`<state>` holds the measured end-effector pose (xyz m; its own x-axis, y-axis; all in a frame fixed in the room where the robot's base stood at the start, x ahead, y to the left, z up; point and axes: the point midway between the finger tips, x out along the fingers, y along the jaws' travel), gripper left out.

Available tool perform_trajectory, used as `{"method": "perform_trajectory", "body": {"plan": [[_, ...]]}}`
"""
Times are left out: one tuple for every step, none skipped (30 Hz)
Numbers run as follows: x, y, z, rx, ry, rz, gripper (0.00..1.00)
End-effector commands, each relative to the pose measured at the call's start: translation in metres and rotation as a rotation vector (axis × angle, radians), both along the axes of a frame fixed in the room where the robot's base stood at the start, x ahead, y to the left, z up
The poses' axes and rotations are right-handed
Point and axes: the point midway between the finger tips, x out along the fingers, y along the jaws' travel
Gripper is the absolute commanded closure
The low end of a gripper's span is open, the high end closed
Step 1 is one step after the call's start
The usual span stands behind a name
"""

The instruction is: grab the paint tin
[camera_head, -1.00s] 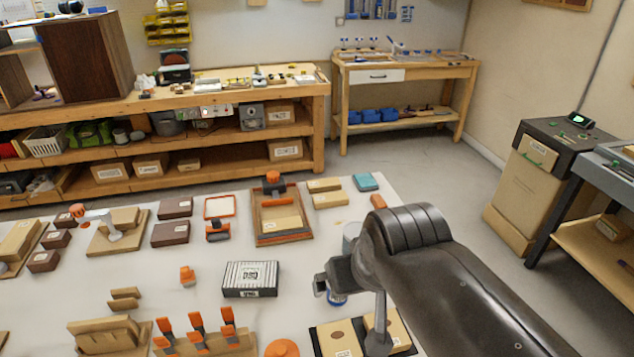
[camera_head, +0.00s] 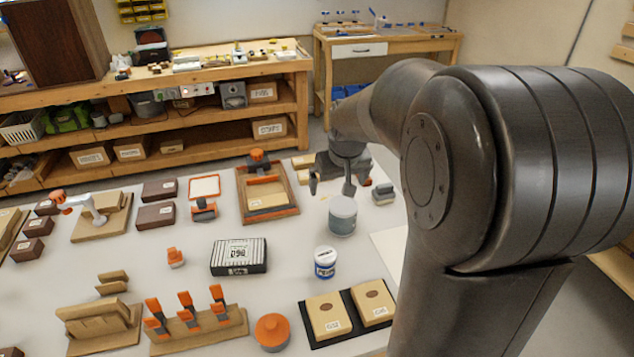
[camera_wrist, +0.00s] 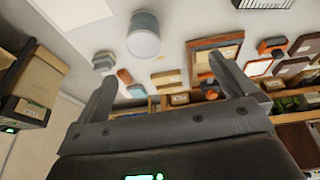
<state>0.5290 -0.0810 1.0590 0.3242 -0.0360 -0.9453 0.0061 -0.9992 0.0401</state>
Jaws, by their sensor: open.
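A grey-blue cylindrical tin with a pale lid (camera_head: 342,216) stands upright on the white table, right of the middle. A smaller white and blue tin with a printed label (camera_head: 325,262) stands just in front of it. I cannot tell for sure which is the paint tin. My gripper (camera_head: 331,182) is open and empty, appearing just above the larger tin in the head view. In the wrist view my gripper (camera_wrist: 162,70) has its fingers wide apart, with nothing between them. The larger tin (camera_wrist: 143,36) shows there beyond the fingers, apart from them.
A striped black and white box (camera_head: 239,256) lies left of the tins. A dark tray with two tan boxes (camera_head: 328,314) lies in front. A wooden frame (camera_head: 267,192) and a small grey-blue block (camera_head: 383,193) flank the larger tin. My arm hides the right side.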

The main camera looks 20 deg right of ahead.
Motion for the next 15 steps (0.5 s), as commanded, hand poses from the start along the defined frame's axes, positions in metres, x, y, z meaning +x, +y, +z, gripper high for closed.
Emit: {"method": "perform_trajectory", "body": {"plan": [[0.014,-0.009,-0.014,0.006,0.015,-0.004,0.0],[0.021,-0.014,-0.021,0.008,0.021,-0.004,0.0],[0.031,-0.021,-0.031,0.012,0.027,-0.004,0.0],[0.038,-0.025,-0.038,0.015,0.031,-0.005,0.0],[0.045,-0.03,-0.046,0.017,0.035,-0.006,0.0],[0.052,-0.036,-0.055,0.021,0.041,-0.006,0.0],[0.058,-0.04,-0.062,0.023,0.044,-0.005,0.0],[0.063,-0.044,-0.068,0.027,0.047,-0.006,0.0],[0.069,-0.049,-0.076,0.03,0.05,-0.007,0.0],[0.072,-0.052,-0.082,0.032,0.053,-0.008,0.0],[0.076,-0.055,-0.086,0.034,0.054,-0.007,0.0],[0.079,-0.058,-0.091,0.036,0.057,-0.007,0.0],[0.081,-0.06,-0.095,0.037,0.058,-0.007,0.0],[0.083,-0.061,-0.097,0.038,0.059,-0.007,0.0],[0.084,-0.063,-0.1,0.04,0.06,-0.008,0.0]]}}
